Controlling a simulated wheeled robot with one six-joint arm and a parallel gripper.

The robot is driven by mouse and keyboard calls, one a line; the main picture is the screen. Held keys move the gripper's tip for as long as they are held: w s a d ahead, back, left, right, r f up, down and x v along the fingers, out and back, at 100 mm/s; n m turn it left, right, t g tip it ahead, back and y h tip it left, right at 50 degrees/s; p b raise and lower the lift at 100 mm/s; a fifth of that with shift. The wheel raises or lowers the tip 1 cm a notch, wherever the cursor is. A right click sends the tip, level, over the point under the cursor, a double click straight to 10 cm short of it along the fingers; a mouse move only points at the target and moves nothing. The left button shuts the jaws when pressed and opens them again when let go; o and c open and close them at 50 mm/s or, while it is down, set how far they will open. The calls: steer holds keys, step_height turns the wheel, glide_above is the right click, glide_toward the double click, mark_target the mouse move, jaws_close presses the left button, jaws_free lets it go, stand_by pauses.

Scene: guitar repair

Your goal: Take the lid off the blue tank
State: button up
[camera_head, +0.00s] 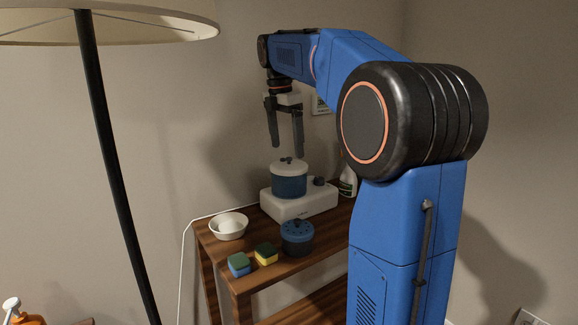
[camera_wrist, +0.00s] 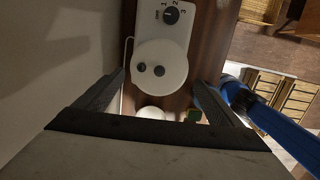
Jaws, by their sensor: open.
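The blue tank (camera_head: 289,185) sits on a white base unit on the wooden table. Its white lid (camera_head: 289,167) is on top and carries small dark knobs. In the wrist view the lid (camera_wrist: 174,57) is a white disc with two dark round knobs, seen from above; it hides the tank's wall. My gripper (camera_head: 286,150) is open and empty, fingers pointing down, a little above the lid and apart from it. In the wrist view the fingers of my gripper (camera_wrist: 158,80) stand on either side of the lid's lower part.
The white base unit (camera_head: 307,207) has a dark dial. A dark blue pot with a holed top (camera_head: 297,239), two sponges (camera_head: 239,264) (camera_head: 266,254) and a white bowl (camera_head: 230,228) are nearby. A spray bottle (camera_head: 348,184) stands behind right. A lamp (camera_head: 110,145) stands left.

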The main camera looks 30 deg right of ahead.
mark_target(288, 158)
steer(key=f, duration=0.4)
steer(key=shift+w+d, duration=0.1)
steer(key=shift+d, duration=0.25)
steer(key=shift+f, duration=0.1)
steer(key=c, duration=1.5)
